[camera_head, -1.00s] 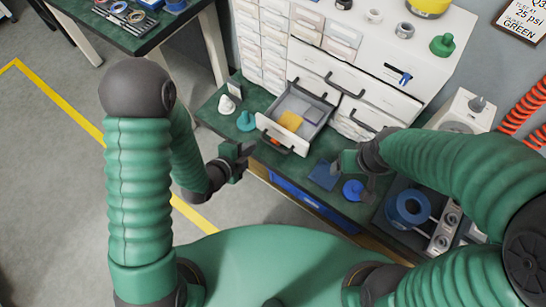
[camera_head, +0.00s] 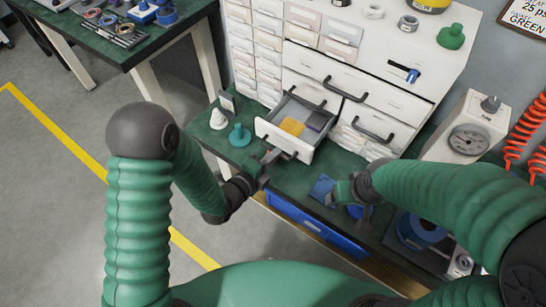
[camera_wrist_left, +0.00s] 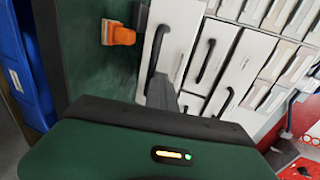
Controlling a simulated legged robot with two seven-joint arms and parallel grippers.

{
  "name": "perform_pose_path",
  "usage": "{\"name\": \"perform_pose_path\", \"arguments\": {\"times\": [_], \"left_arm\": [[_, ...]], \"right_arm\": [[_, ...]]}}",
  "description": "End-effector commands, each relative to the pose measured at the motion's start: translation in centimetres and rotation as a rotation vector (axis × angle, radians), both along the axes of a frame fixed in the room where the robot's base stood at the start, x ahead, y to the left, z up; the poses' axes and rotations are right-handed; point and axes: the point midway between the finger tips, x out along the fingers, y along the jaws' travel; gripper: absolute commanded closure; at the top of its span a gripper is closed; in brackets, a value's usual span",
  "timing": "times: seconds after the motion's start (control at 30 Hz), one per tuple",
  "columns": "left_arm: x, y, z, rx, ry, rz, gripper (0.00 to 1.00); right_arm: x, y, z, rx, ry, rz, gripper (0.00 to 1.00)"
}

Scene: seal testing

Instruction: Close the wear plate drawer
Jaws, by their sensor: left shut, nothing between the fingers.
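The open drawer (camera_head: 268,130) juts out of the white cabinet, with a yellow item (camera_head: 292,126) and a purple item (camera_head: 316,121) inside. I cannot read a label on it. My left gripper (camera_head: 272,156) is shut and empty, close in front of the drawer front by its dark handle. In the left wrist view its fingertips (camera_wrist_left: 160,90) are at the lower end of a white drawer front (camera_wrist_left: 178,40) with a dark handle; whether they touch is unclear. My right gripper (camera_head: 343,194) hovers over the bench near a blue square plate (camera_head: 321,188); its jaw opening is unclear.
A white cone (camera_head: 218,118) and a teal cone-shaped part (camera_head: 239,136) stand left of the drawer on the green bench. An orange part (camera_wrist_left: 120,34) lies beside the drawer front. A gauge box (camera_head: 468,132) stands at right. A blue bin (camera_head: 315,222) is below the bench edge.

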Motion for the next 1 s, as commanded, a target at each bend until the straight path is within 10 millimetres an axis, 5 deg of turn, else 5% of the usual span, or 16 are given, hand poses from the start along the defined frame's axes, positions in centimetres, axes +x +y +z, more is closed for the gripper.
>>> {"name": "perform_pose_path", "arguments": {"times": [0.57,1.0], "left_arm": [[1.0,-0.5,-0.5,0.009,0.007,0.009,1.0],[8.2,-5.8,-0.7,0.007,0.003,0.006,1.0]], "right_arm": [[0.0,0.0,-0.3,0.0,0.001,0.0,0.24],[0.0,0.0,-2.3,0.0,0.001,0.0,0.24]]}}
